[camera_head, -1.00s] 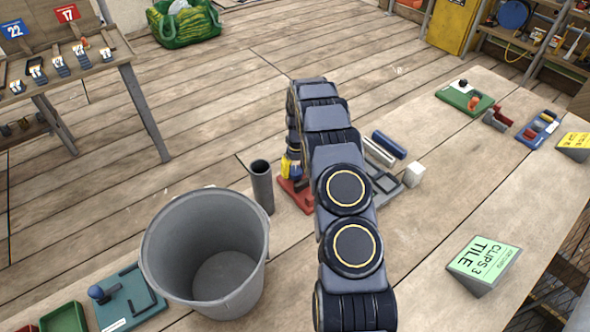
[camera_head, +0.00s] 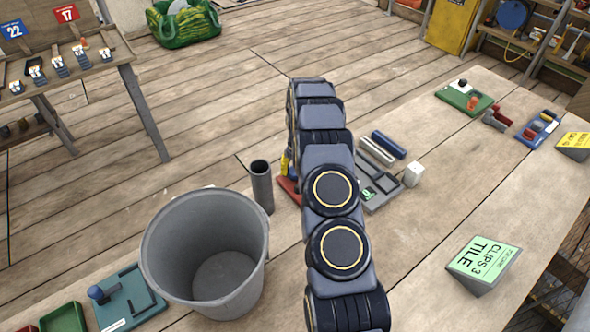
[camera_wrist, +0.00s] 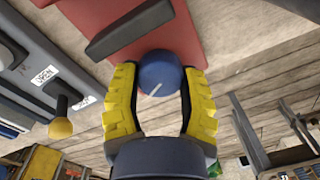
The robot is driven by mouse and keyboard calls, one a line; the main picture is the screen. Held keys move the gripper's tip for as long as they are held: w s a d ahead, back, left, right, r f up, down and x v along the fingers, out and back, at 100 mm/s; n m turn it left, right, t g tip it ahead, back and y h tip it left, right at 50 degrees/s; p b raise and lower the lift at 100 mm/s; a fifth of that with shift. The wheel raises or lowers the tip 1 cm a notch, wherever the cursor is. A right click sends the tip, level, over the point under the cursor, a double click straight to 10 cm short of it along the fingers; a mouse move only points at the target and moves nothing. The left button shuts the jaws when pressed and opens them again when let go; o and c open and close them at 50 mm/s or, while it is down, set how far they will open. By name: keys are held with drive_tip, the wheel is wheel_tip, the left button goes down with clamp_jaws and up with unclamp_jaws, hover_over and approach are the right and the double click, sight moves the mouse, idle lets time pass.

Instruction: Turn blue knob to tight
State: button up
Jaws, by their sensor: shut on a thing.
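A blue knob (camera_wrist: 160,73) with a white pointer line sits on a red board (camera_wrist: 180,35) in the wrist view. The yellow fingers of my gripper (camera_wrist: 160,88) are shut on the knob, one on each side. A dark grey bar (camera_wrist: 130,27) lies on the red board beside the knob. In the head view my arm hides the knob and most of the red board (camera_head: 289,189); only a bit of yellow finger shows.
A grey bucket (camera_head: 205,250) and a dark upright tube (camera_head: 261,185) stand left of my arm. A grey fixture (camera_head: 378,192) and a white block (camera_head: 413,174) lie to its right. A teal board (camera_head: 130,300) with another blue ball-shaped knob is at lower left.

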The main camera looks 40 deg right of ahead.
drive_tip(key=shift+d, duration=0.1)
drive_tip(key=o, duration=1.1)
drive_tip(key=r, duration=1.2)
drive_tip(key=shift+s+d, duration=0.15)
drive_tip(key=shift+s, duration=0.05)
